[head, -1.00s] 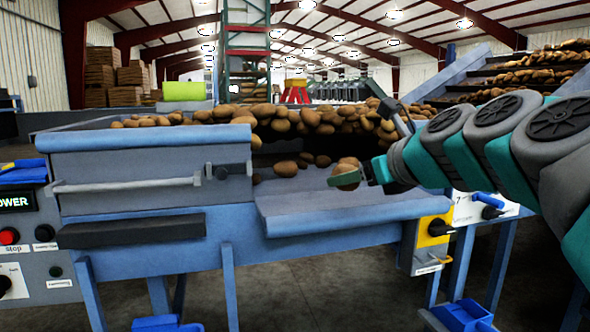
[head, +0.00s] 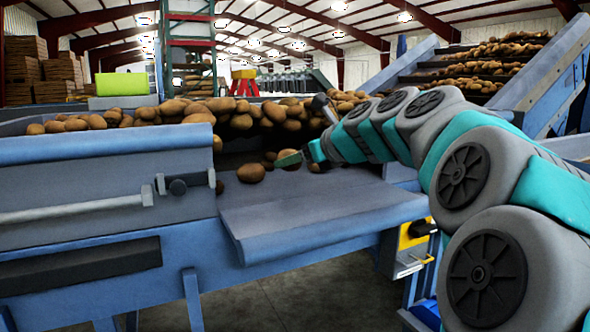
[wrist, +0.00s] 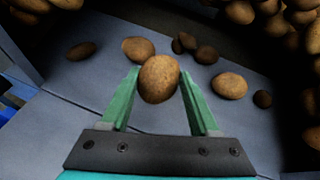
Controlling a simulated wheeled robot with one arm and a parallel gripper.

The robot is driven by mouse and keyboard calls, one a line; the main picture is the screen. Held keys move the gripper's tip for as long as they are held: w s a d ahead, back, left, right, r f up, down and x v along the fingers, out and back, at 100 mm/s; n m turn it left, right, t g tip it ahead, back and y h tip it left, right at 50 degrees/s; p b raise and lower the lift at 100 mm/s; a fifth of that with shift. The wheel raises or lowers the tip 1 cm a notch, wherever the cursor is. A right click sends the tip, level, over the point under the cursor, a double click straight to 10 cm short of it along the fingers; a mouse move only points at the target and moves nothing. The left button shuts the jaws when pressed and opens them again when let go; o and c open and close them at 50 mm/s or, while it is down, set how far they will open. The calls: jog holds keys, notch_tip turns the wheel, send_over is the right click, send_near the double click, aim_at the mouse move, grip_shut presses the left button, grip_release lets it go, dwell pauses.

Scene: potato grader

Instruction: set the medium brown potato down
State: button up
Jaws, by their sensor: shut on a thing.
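A brown potato (wrist: 159,72) is held between the green fingers of my gripper (wrist: 159,84) in the wrist view. The fingers are shut on its sides. In the head view my gripper (head: 290,159) is over the grey tray (head: 310,207), near its back; the potato in it is small and partly covered by the finger. In the wrist view the tray surface lies beneath it. I cannot tell whether the held potato touches the tray.
Several loose potatoes lie beyond and beside my gripper, including one ahead-left (wrist: 138,49) and one to the right (wrist: 229,85). A heaped potato pile (head: 240,115) lies behind. A blue-grey side wall (head: 110,165) stands left. The tray's front part is bare.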

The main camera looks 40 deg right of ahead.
send_over(296, 182)
jog(key=shift+f, duration=1.95)
jog(key=shift+f, duration=0.1)
jog(key=shift+f, duration=0.1)
jog(key=o, duration=1.4)
jog(key=shift+o, duration=0.2)
jog(key=v, duration=1.2)
jog(key=shift+r, duration=0.2)
